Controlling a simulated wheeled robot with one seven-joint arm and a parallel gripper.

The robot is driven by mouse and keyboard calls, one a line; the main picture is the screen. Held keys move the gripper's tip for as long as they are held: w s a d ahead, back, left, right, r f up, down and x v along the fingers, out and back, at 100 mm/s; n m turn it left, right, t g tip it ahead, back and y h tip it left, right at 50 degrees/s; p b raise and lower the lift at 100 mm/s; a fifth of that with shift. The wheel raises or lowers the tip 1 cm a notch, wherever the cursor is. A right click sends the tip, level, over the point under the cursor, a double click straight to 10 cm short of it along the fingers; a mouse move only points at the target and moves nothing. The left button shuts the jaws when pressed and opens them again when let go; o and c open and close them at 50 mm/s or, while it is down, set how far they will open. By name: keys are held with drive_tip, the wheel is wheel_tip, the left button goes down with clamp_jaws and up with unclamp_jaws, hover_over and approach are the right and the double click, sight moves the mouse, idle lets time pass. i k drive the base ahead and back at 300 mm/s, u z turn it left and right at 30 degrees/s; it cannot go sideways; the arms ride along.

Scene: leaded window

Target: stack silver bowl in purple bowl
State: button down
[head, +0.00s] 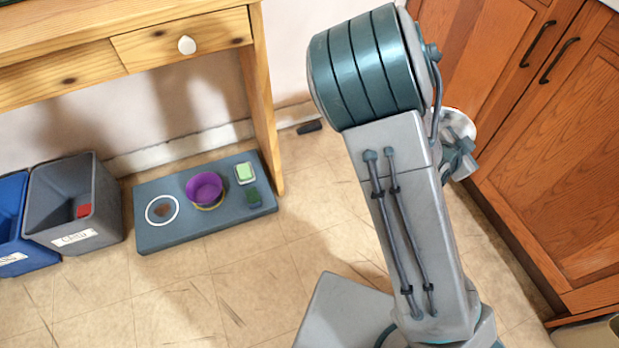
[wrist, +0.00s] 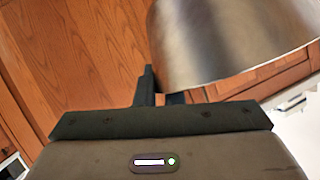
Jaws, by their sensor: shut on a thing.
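The purple bowl (head: 204,186) sits upright on a low grey-blue platform (head: 170,236) on the floor at the left of the head view. A yellowish rim shows beneath it. My gripper (wrist: 163,88) is shut on the silver bowl (wrist: 235,45), whose shiny metal wall fills the upper right of the wrist view. In the head view the silver bowl (head: 460,124) shows in part behind my arm, near the wooden cabinets, far to the right of the purple bowl. My gripper (head: 457,160) is mostly hidden there.
The platform also holds a white-rimmed plate (head: 150,218), a light green block (head: 245,172) and a dark green piece (head: 253,198). A grey bin (head: 55,190) and a blue bin (head: 15,250) stand left of it. A wooden desk (head: 180,45) overhangs behind. Cabinets (head: 560,150) stand at right.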

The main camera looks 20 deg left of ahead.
sight(207, 193)
drive_tip(key=u, duration=2.05)
drive_tip(key=i, duration=1)
